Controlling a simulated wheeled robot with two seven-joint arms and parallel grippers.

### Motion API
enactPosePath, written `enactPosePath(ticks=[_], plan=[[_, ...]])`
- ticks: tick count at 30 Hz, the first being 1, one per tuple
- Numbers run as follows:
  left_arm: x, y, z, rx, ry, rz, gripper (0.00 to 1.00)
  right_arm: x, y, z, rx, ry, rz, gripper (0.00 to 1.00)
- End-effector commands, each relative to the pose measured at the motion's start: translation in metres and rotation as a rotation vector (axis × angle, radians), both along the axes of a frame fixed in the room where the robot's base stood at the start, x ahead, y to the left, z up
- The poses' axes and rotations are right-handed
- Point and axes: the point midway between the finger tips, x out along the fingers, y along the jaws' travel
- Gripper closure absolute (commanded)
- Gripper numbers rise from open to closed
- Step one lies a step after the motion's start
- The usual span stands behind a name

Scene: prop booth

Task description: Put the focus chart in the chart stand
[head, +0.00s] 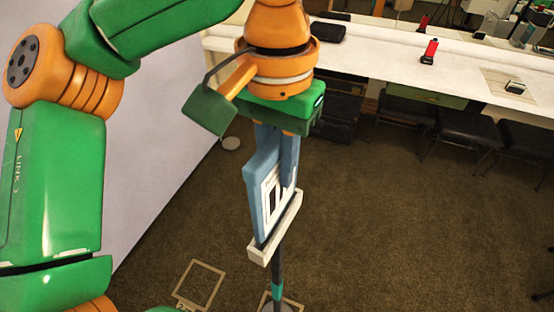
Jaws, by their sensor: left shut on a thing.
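The focus chart (257,205) is a blue-edged board with a white printed face, near the middle of the head view. My left gripper (277,165) comes down from above and is shut on its upper part. The chart stand (277,229) has a pale, slanted ledge on a dark pole with a teal band. The chart is roughly upright, and its lower edge meets the ledge in the picture. The ledge's front hides that edge, so I cannot tell whether it rests fully in the slot. My right gripper is out of view.
A long white counter (380,57) runs along the back, with a red-and-black object (429,51) and a dark case (314,31) on it. Dark stools (468,127) stand below it. A pale panel (150,140) is at left.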

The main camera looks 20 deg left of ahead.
Motion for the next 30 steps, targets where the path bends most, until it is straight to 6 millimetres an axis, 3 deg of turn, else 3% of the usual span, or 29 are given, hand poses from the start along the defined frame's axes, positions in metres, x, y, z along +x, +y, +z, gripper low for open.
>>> enactPosePath(ticks=[30], plan=[[0.001,0.000,-0.018,0.000,0.000,0.000,1.00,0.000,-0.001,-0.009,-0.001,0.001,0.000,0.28]])
